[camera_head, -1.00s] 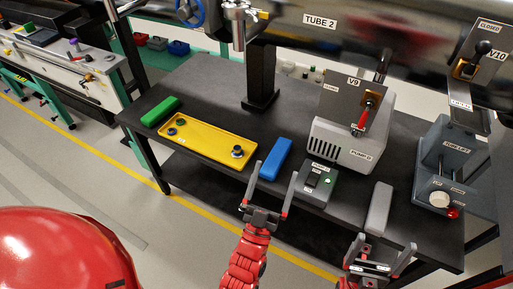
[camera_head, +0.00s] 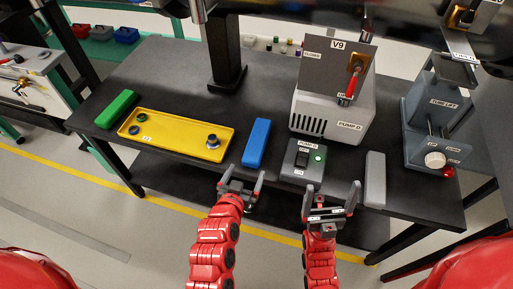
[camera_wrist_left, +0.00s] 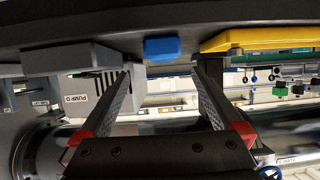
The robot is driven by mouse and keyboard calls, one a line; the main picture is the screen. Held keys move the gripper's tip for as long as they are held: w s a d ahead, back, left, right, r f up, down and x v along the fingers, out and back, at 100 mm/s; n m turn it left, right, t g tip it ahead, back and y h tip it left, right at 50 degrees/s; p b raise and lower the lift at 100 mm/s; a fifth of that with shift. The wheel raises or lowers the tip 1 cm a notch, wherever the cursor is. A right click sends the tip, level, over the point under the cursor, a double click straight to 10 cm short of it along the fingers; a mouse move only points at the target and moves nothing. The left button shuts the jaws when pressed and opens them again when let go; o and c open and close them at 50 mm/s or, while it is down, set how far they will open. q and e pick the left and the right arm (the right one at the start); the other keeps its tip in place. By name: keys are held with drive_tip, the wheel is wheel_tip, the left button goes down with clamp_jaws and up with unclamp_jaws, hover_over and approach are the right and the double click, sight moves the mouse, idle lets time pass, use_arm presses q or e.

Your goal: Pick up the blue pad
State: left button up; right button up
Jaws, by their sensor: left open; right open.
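The blue pad (camera_head: 257,143) lies on the dark table between the yellow tray and the pump's control box. It also shows in the left wrist view (camera_wrist_left: 162,49), ahead of the fingers near the top. My left gripper (camera_head: 241,181) is open and empty at the table's front edge, just short of the pad's near end and not touching it. Its two fingers also show in the left wrist view (camera_wrist_left: 160,95), with nothing between them. My right gripper (camera_head: 331,198) is open and empty at the front edge, below the control box and the grey pad.
The yellow tray (camera_head: 187,148) with several round parts lies left of the blue pad. A green pad (camera_head: 116,108) is farther left. The control box (camera_head: 304,160), pump (camera_head: 329,122), grey pad (camera_head: 375,180) and tube lift (camera_head: 437,118) stand to the right.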

sight(253, 153)
use_arm(q)
drive_tip(key=b+x, duration=0.5)
drive_tip(key=shift+f, duration=0.2)
drive_tip(key=shift+w+d, duration=0.1)
drive_tip(key=shift+w, duration=0.35)
drive_tip(key=shift+w+d+b, duration=0.1)
drive_tip(key=shift+w+b, duration=0.2)
drive_tip(key=shift+w, duration=0.05)
drive_tip(key=x, duration=0.5)
clamp_jaws()
